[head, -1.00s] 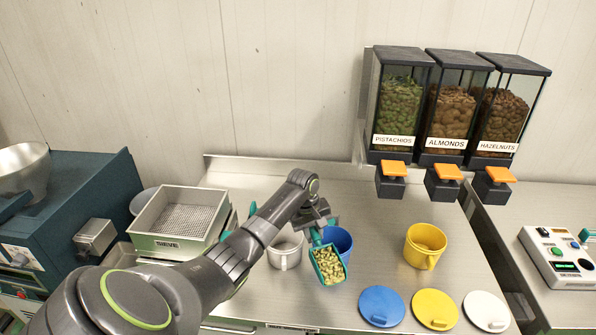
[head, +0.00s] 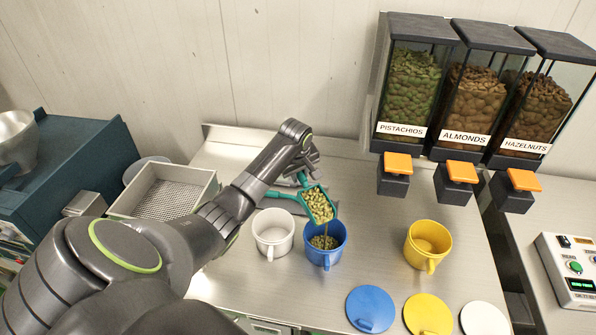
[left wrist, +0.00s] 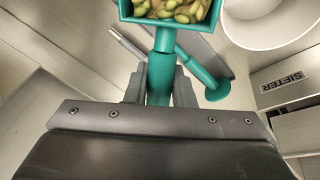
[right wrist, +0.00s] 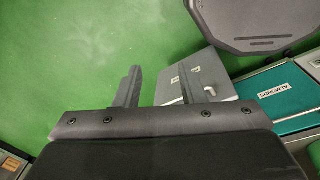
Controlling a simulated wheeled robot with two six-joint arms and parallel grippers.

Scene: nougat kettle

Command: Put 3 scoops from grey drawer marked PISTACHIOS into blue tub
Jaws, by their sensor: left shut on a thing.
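My left gripper (head: 306,172) is shut on the handle of a teal scoop (head: 318,205). The scoop holds pistachios and is tipped over the blue tub (head: 325,257), with a thin stream falling from its lip. Pistachios lie inside the tub. The left wrist view shows the scoop (left wrist: 166,10) with nuts in it and its handle between the fingers (left wrist: 158,88). My right gripper (right wrist: 160,88) is open and empty in the right wrist view, above a green floor. A grey drawer or panel (right wrist: 207,78) is beyond it; its marking is unreadable.
A white tub (head: 273,238) stands left of the blue tub, a yellow tub (head: 428,247) to the right. Blue (head: 370,309), yellow (head: 428,315) and white (head: 484,319) lids lie in front. Nut dispensers (head: 412,90) hang behind. A teal drawer marked ALMONDS (right wrist: 285,97) shows beside the grey one.

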